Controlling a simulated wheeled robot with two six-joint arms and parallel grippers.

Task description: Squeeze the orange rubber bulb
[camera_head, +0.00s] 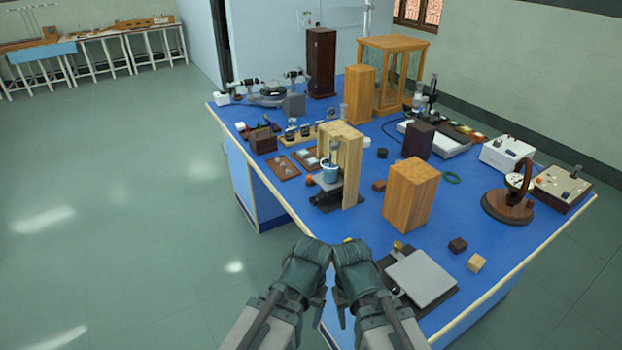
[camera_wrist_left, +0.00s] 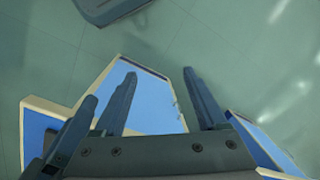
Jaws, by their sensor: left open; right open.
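The orange rubber bulb (camera_head: 309,181) looks like a small orange-red round thing on the blue bench, at the left side of the wooden frame, beside the stand with the blue cup. It is small and its shape is hard to make out. My left gripper (camera_head: 294,284) and my right gripper (camera_head: 362,284) are side by side at the bottom middle of the head view, in front of the bench and well short of the bulb. In the left wrist view my left gripper (camera_wrist_left: 158,68) has its two fingers apart with nothing between them. My right gripper is open and appears empty.
The blue bench (camera_head: 355,235) is crowded. The wooden frame (camera_head: 352,165) and a wooden block (camera_head: 410,193) stand near the bulb. A grey plate (camera_head: 423,278) lies on the near corner. A blue cup (camera_head: 330,171) sits on the stand. The floor at left is clear.

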